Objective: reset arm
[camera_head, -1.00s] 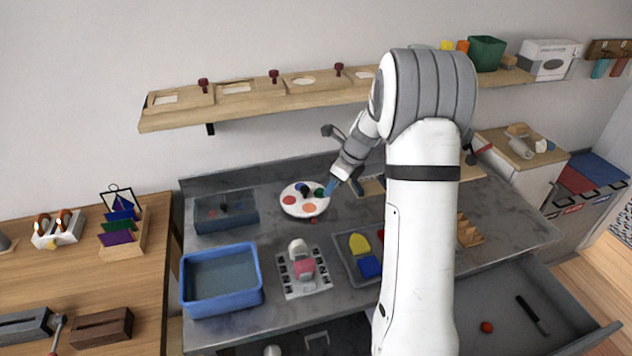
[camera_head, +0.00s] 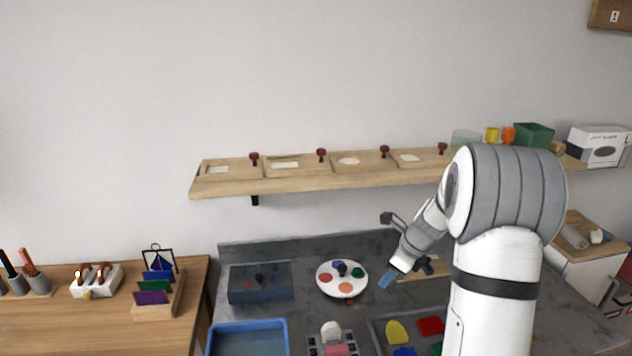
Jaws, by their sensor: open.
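My gripper (camera_head: 405,272) is at the end of my bent white and grey arm, above the grey worktop and to the right of the round white palette (camera_head: 342,279). A light blue piece shows at its tip. The jaws are open, and the small fingers are partly hidden by the wrist. The palette carries several coloured spots and dark pieces. My arm covers part of the worktop and the tray at right.
A wooden shelf (camera_head: 330,182) with framed panels and dark red knobs runs along the wall. A blue bin (camera_head: 248,325), a dark container (camera_head: 260,282) and a grey tray (camera_head: 378,322) with coloured shapes are on the worktop. A wooden table (camera_head: 60,322) stands at left.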

